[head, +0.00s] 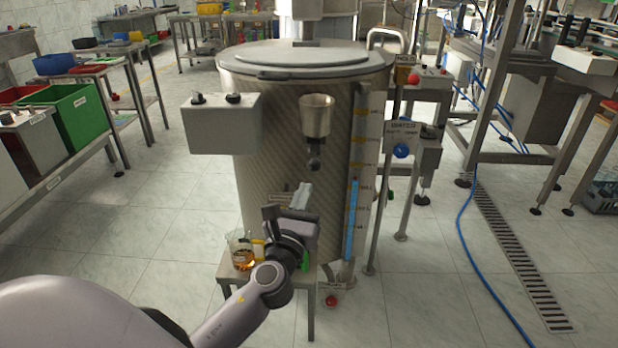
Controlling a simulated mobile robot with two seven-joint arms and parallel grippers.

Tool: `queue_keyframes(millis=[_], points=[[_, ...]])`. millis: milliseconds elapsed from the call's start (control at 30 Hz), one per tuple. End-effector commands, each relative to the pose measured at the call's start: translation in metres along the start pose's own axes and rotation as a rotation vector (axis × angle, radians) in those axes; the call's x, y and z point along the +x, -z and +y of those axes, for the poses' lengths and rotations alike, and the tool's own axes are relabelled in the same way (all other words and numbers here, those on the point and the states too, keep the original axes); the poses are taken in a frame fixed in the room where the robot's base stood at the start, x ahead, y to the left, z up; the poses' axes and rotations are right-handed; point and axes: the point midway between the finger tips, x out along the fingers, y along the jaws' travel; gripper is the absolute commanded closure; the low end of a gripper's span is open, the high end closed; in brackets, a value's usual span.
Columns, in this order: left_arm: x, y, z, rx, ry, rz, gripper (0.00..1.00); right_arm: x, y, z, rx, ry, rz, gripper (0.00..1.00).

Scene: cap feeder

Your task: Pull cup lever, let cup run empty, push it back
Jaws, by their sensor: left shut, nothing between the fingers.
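The metal cup (316,114) is mounted on the front of the large steel tank (265,165), upright, with its opening up. Below it is a dark fitting (314,155); I cannot make out a separate lever on it. The inside of the cup is too small to tell how full it is. My left gripper (302,193) is shut and empty, in front of the tank and below the cup, apart from the fitting in the picture. My right gripper is not in view.
A small stand (231,272) in front of the tank bears a glass beaker (242,262) with amber liquid, left of my left wrist. A grey control box (222,125) juts out left of the cup. A blue-filled level gauge (352,215) runs up the tank's right side.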

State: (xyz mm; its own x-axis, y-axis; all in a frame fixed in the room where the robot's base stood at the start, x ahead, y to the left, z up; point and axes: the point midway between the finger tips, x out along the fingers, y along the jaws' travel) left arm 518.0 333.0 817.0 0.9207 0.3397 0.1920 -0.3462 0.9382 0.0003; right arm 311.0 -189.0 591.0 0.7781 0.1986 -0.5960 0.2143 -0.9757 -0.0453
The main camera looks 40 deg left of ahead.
Motion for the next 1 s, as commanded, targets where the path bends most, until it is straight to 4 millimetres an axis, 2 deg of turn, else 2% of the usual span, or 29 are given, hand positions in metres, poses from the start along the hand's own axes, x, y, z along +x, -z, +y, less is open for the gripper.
queue_keyframes(millis=[100, 300, 833, 1000], points=[[0.02, -0.001, 0.001, 0.001, -0.001, -0.002, 1.0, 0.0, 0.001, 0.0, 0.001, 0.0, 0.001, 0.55], [0.04, 0.0, 0.001, 0.001, -0.001, -0.001, 1.0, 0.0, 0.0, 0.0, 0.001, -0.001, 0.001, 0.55], [0.049, 0.001, 0.001, 0.0, 0.0, 0.0, 1.0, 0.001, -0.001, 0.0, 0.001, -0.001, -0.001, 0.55], [0.068, 0.005, 0.004, 0.002, 0.001, -0.002, 1.0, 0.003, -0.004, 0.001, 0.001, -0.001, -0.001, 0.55]])
